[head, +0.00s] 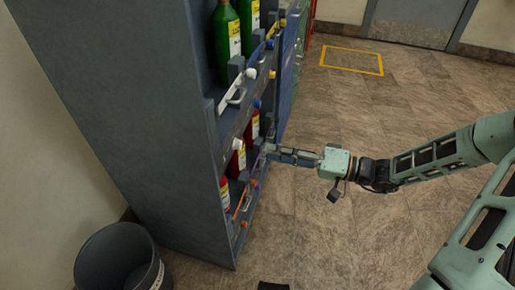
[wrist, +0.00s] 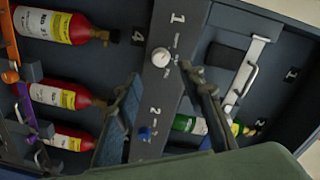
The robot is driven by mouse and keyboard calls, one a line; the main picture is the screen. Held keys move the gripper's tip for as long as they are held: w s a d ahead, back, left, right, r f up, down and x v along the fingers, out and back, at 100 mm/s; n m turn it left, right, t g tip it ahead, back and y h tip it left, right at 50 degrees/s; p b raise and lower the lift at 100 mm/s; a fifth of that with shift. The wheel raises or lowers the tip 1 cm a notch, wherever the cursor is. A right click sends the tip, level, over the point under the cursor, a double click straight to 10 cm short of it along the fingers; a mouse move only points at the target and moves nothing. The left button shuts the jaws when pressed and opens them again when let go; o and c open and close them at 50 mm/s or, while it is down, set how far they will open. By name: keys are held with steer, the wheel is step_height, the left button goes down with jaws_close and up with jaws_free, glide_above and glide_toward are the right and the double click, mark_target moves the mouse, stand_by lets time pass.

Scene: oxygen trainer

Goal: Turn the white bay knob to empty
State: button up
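The white bay knob (wrist: 160,57) sits on the dark strip of the rack between the upper and lower shelves, beside the number 1. It also shows in the head view (head: 238,143). My gripper (wrist: 161,73) is open, with one finger on each side of the strip. In the wrist view the knob appears between and slightly beyond the fingertips; I see no clear contact. In the head view my gripper (head: 268,149) reaches to the rack front from the right. The small markings beside the knob are too blurred to read.
A blue knob (wrist: 146,133) sits farther along the strip by number 2. Red cylinders (wrist: 62,96) lie behind orange and purple bars; green bottles (head: 227,40) stand on the upper shelf behind a white bar (head: 232,95). A dark bin (head: 118,258) stands left. Floor at right is clear.

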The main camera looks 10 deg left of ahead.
steer(key=d, duration=0.4)
steer(key=shift+s+r, duration=0.1)
steer(key=shift+s, duration=0.1)
